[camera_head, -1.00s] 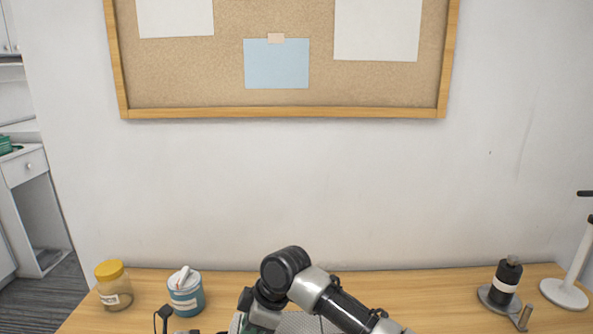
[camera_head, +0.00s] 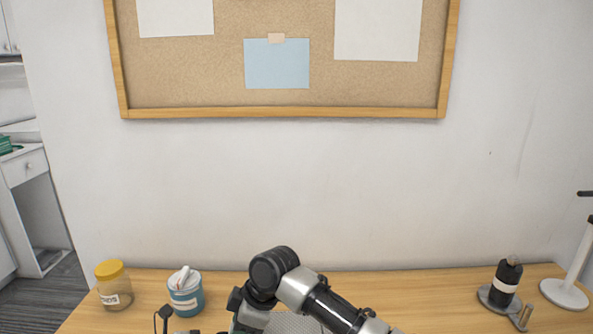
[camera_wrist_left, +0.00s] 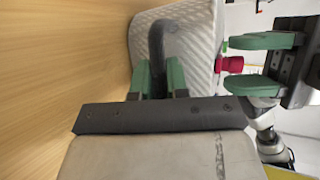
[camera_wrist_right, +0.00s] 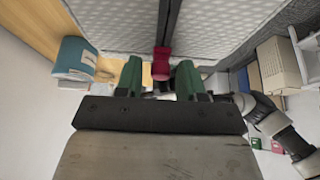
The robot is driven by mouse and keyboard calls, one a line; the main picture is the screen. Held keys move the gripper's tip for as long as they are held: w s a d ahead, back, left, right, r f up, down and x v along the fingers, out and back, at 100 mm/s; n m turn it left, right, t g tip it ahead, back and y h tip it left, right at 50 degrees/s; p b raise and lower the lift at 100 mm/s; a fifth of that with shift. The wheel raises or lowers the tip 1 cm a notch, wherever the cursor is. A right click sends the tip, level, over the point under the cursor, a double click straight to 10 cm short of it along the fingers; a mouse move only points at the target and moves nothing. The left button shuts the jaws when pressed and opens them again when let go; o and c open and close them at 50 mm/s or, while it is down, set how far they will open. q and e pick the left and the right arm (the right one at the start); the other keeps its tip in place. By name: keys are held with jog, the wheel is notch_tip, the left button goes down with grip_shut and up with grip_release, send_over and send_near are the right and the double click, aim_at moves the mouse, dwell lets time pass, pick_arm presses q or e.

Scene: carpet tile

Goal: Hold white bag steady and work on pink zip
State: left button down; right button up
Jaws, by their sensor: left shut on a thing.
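The white quilted bag (camera_wrist_left: 190,28) lies on its side in the left wrist view and fills the top of the right wrist view (camera_wrist_right: 110,22). My left gripper (camera_wrist_left: 159,72) is shut on the bag's dark grey strap (camera_wrist_left: 157,42). The pink zip pull (camera_wrist_right: 161,63) hangs at the near end of the dark zip line (camera_wrist_right: 171,22). My right gripper (camera_wrist_right: 160,72) is open, with the pull in line with the gap between its fingertips; in the left wrist view the pull (camera_wrist_left: 229,64) is just off these tips. In the head view only a sliver of the bag shows.
On the wooden desk (camera_head: 420,289) stand a yellow-lidded jar (camera_head: 114,285) and a blue pot (camera_head: 186,294) at left. A dark bottle (camera_head: 506,281) and a white stand (camera_head: 566,294) are at right. The desk between my arm and the bottle is clear.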

jog(key=shift+r, duration=0.1)
jog(key=shift+v, duration=2.95)
pick_arm(q)
jog(key=c, duration=1.1)
grip_release()
jog(key=shift+o, duration=0.2)
jog(key=shift+a, duration=0.1)
